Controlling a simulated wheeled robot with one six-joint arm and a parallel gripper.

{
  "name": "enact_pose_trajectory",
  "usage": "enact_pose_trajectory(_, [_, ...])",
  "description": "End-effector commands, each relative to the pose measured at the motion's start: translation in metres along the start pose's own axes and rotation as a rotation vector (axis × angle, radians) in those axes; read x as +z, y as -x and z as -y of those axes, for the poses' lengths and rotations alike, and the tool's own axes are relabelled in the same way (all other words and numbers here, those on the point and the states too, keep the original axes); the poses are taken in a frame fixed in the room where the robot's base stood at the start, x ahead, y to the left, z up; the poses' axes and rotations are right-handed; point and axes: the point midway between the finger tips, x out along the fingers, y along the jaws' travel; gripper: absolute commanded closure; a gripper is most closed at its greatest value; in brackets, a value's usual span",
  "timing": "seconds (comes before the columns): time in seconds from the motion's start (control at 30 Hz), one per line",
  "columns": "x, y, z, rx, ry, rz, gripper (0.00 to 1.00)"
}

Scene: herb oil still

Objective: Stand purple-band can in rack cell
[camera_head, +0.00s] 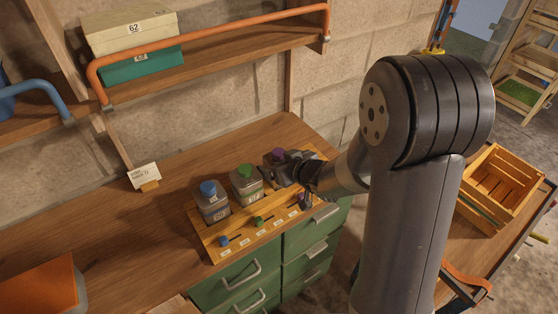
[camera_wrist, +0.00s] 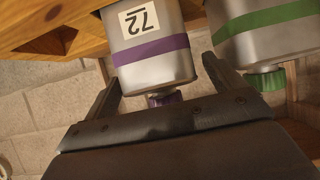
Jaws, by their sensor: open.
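The purple-band can (camera_wrist: 150,68), labelled 72, is between the two open fingers of my gripper (camera_wrist: 160,72) in the wrist view, with a gap at least on the left side. Its purple cap (camera_head: 277,153) shows in the head view behind my gripper (camera_head: 283,171), which hides most of its body. The can looks upright at the right end of the wooden rack (camera_head: 213,247), beside the green-band can (camera_head: 246,184). Its base is hidden, so I cannot tell how deep it sits in the cell.
A blue-capped can (camera_head: 211,203) stands at the rack's left. Small coloured knobs and labels line its front. A card (camera_head: 144,176) stands on the bench behind. An orange-railed shelf (camera_head: 210,45) is above.

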Motion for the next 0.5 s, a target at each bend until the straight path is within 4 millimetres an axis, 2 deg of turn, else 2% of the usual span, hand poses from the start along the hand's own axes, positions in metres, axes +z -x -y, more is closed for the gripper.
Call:
enact_pose_trajectory(0.3, [-0.002,0.056,-0.001,0.004,-0.001,-0.004,0.11])
enact_pose_trajectory(0.5, [-0.002,0.086,-0.001,0.003,0.0,-0.003,0.11])
